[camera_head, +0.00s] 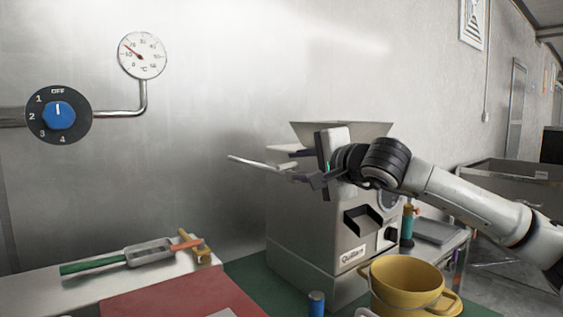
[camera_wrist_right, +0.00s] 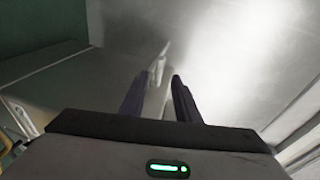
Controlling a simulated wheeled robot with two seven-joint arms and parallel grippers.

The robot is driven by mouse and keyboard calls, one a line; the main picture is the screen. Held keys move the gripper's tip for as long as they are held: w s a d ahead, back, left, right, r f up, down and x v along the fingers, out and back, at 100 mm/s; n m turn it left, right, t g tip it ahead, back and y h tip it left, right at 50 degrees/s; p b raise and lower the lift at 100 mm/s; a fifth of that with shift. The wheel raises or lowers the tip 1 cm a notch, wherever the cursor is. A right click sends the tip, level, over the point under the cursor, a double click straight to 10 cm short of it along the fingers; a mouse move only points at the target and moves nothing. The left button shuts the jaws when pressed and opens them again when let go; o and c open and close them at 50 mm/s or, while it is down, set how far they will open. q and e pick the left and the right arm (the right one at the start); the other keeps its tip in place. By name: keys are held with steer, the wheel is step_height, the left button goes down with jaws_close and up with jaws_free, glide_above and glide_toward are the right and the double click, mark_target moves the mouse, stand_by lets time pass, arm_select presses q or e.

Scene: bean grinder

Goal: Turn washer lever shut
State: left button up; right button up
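A pale lever (camera_head: 250,163) sticks out to the left of the grey machine (camera_head: 310,250), near its top. Its far end reaches left in front of the steel wall. My right gripper (camera_head: 304,177) is at the machine's upper left, by the lever's inner end. In the right wrist view, the two dark fingers (camera_wrist_right: 160,98) stand apart. A pale bar that looks like the lever (camera_wrist_right: 160,68) shows beyond and between them. I cannot tell whether they touch it. The gripper hides part of the machine's top. My left gripper is out of view.
A yellow bucket (camera_head: 410,287) stands in front of the machine. A blue dial (camera_head: 59,115) and a round gauge (camera_head: 142,55) are on the wall. A green-handled tool (camera_head: 140,254) lies on the left counter. The space left of the lever is clear.

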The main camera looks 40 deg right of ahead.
mark_target(286, 167)
steer(key=p+x, duration=0.2)
steer(key=x, duration=0.3)
steer(key=shift+w, duration=0.4)
steer(key=shift+w+d+f, duration=0.15)
steer(key=shift+w+f, duration=0.05)
steer(key=shift+w, duration=0.45)
steer(key=c, duration=0.6)
jaws_close()
